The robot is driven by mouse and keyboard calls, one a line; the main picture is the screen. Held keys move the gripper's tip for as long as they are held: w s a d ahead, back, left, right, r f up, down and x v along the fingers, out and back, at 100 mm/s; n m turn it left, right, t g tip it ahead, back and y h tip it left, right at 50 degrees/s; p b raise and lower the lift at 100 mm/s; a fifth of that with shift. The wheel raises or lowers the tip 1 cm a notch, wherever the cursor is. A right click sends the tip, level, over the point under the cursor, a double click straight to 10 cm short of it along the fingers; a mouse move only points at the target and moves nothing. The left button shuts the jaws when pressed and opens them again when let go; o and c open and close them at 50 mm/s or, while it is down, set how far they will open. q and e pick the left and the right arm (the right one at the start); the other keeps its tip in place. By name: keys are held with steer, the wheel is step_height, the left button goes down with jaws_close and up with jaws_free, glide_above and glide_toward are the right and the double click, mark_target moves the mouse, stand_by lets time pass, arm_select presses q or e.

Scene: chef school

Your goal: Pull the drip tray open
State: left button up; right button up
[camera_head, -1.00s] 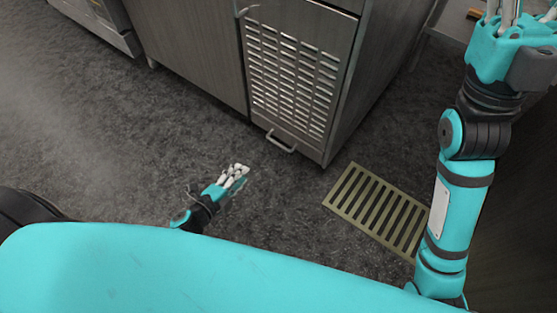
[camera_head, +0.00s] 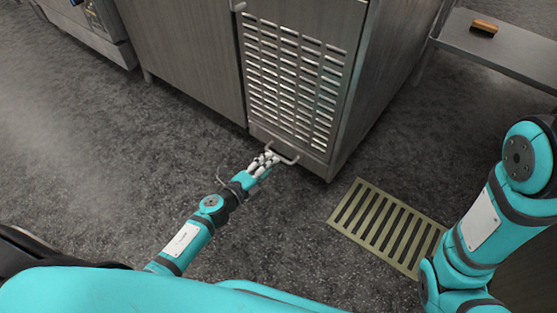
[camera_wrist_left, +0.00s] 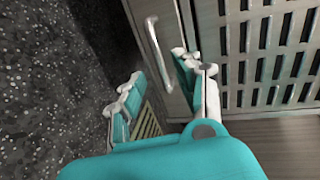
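The drip tray (camera_head: 262,135) is the low metal front under the vented panel of the steel cabinet, and it looks shut. Its bar handle (camera_head: 283,154) sticks out near the floor. My left gripper (camera_head: 265,161) is at the handle's left end in the head view. In the left wrist view, my left gripper (camera_wrist_left: 158,72) has its fingers spread apart, with the handle (camera_wrist_left: 154,48) just beyond and roughly between the tips. I cannot tell whether they touch it. My right arm shows at the right of the head view, but its gripper is out of frame.
The steel cabinet's vented panel (camera_head: 292,82) rises above the tray. A brass floor grate (camera_head: 388,226) lies to the right. A low metal shelf (camera_head: 505,52) with a brush (camera_head: 484,29) on it stands at the upper right. The floor before the cabinet is clear.

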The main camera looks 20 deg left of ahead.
mark_target(278, 156)
arm_select(q)
steer(key=shift+b+x, duration=0.65)
steer(key=shift+x, duration=2.1)
jaws_close()
